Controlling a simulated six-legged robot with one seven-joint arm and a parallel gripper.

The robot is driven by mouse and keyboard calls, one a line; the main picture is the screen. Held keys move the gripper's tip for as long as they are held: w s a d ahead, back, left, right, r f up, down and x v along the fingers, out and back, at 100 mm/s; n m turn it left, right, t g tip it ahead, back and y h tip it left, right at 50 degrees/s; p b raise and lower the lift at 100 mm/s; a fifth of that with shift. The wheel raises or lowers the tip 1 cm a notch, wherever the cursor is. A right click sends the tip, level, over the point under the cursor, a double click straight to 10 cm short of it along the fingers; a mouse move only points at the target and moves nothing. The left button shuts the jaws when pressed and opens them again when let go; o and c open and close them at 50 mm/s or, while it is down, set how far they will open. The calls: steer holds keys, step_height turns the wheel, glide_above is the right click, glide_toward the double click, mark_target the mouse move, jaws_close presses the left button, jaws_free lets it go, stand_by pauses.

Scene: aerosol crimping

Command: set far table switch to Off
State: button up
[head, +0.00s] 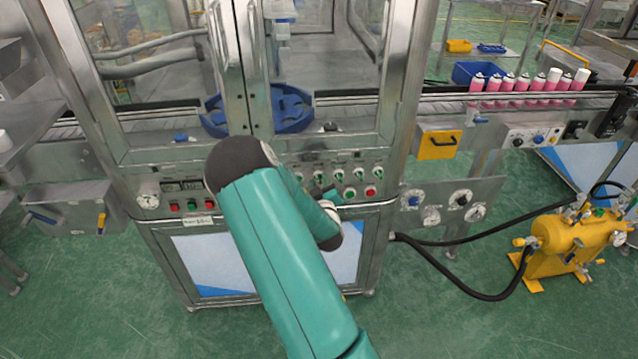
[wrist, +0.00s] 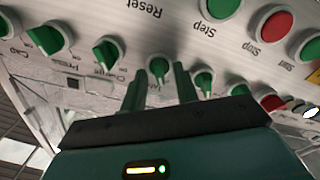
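In the wrist view the control panel appears upside down. A green switch knob (wrist: 158,68) sits between and just beyond my gripper's fingertips (wrist: 160,76). The two dark fingers are apart, one on each side of the knob, with nothing visibly held; I cannot tell whether they touch it. Its label is partly hidden by the fingers, so I cannot confirm that it is the table switch. More green switches (wrist: 107,54) line up to the left, with small On/Off marks. In the head view my arm covers part of the control panel (head: 352,182), and the gripper is mostly hidden.
The glass-doored machine cabinet (head: 330,60) rises above the panel. A yellow tank (head: 572,240) with black hoses stands on the green floor at right.

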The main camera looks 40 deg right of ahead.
steer(key=v, duration=1.4)
steer(key=shift+w, duration=0.15)
steer(key=w+a+r+m+g+y, duration=0.1)
steer(key=w+a+r+g+y, duration=0.2)
steer(key=a+r, duration=0.4)
steer(key=w+a+r+m+g+y, duration=0.2)
steer(key=a+r+y, duration=0.25)
steer(key=a, duration=0.55)
steer(key=s+a+r+n+g+y, duration=0.1)
steer(key=s+a+r+g, duration=0.1)
steer(key=s+a+r, duration=0.3)
steer(key=s+a+r+n+g+y, duration=0.1)
steer(key=s+a+r, duration=0.5)
steer(key=s, duration=0.7)
steer(key=shift+s+a+r+n+g, duration=0.25)
steer(key=shift+s+r+n+g, duration=0.15)
steer(key=shift+n+g, duration=0.35)
